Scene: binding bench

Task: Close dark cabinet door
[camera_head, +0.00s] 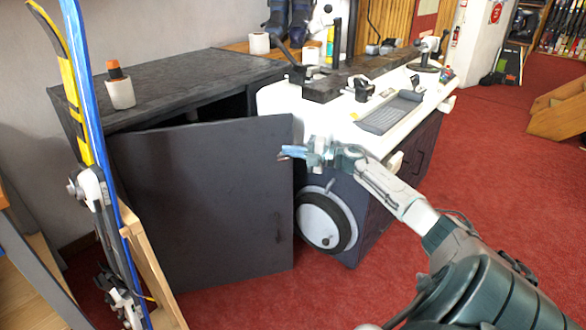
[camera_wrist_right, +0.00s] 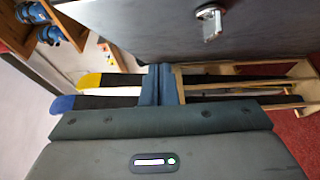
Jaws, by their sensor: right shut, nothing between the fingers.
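The dark cabinet (camera_head: 215,70) stands at the left in the head view, with its dark door (camera_head: 205,205) swung open towards me. A dark gap shows between the cabinet top and the door's upper edge. A small handle (camera_head: 278,228) is near the door's right edge. My right gripper (camera_head: 286,153) is shut and empty, near the door's upper right edge; I cannot tell if it touches. In the right wrist view its blue-grey fingers (camera_wrist_right: 162,84) are together, beside a dark panel (camera_wrist_right: 130,30) with a silver latch (camera_wrist_right: 210,22). My left gripper is out of view.
Skis (camera_head: 88,110) in a wooden stand (camera_head: 150,265) are at the left, close to the door.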

